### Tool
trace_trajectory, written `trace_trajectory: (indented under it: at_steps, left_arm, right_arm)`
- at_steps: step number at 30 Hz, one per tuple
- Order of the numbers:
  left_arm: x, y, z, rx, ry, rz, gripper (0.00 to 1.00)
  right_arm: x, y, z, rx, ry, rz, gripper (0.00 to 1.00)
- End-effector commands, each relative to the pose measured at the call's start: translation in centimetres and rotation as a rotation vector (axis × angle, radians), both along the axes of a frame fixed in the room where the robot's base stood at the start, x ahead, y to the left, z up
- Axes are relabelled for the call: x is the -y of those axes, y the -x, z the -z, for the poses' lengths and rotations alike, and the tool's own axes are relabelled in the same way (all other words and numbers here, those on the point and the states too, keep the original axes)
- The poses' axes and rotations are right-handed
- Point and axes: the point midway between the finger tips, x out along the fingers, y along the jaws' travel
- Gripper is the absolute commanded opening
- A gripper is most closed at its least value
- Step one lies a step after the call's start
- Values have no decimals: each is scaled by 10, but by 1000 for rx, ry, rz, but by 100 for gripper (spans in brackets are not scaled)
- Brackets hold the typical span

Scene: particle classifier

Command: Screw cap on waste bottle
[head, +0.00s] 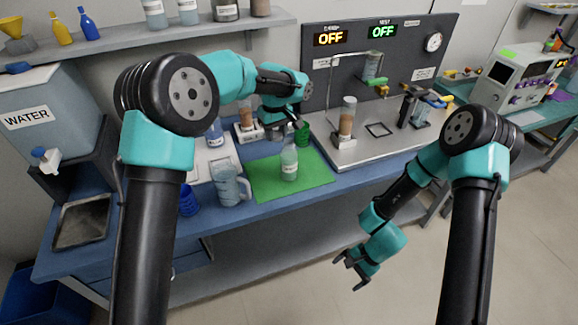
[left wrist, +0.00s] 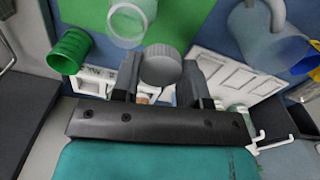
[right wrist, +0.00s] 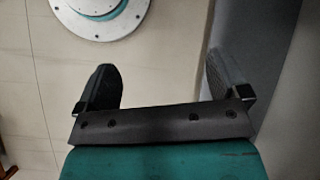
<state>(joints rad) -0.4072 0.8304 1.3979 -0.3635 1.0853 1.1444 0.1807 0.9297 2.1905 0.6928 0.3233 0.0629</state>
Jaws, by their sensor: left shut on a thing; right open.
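The waste bottle (head: 289,165), clear with a white label, stands upright on the green mat (head: 262,186). Its open mouth also shows in the left wrist view (left wrist: 127,22). My left gripper (head: 285,112) is above and behind the bottle in the head view. In the left wrist view it is shut on a round grey ribbed cap (left wrist: 160,66), held between the fingertips, apart from the bottle mouth. The cap is not clear in the head view. My right gripper (head: 348,272) is open and empty over the floor in front of the bench; its spread fingers show in the right wrist view (right wrist: 162,88).
A green cup (head: 301,133) stands close behind the bottle. A clear pitcher (head: 230,186) and a blue cup (head: 188,201) are to the left. A steel tray with apparatus (head: 375,140) lies to the right. The mat's front right is clear.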

Motion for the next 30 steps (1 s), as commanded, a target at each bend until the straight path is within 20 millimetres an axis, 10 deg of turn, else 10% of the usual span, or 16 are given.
trace_trajectory:
  at_steps: [15, 30]
  left_arm:
    - [25, 7, -25, 3, 1, -437, 15]
    - [40, -2, -50, 2, 1, -791, 15]
  right_arm:
    - [-72, -124, -79, -194, -547, 524, 94]
    - [-85, -250, -151, -224, -968, 882, 94]
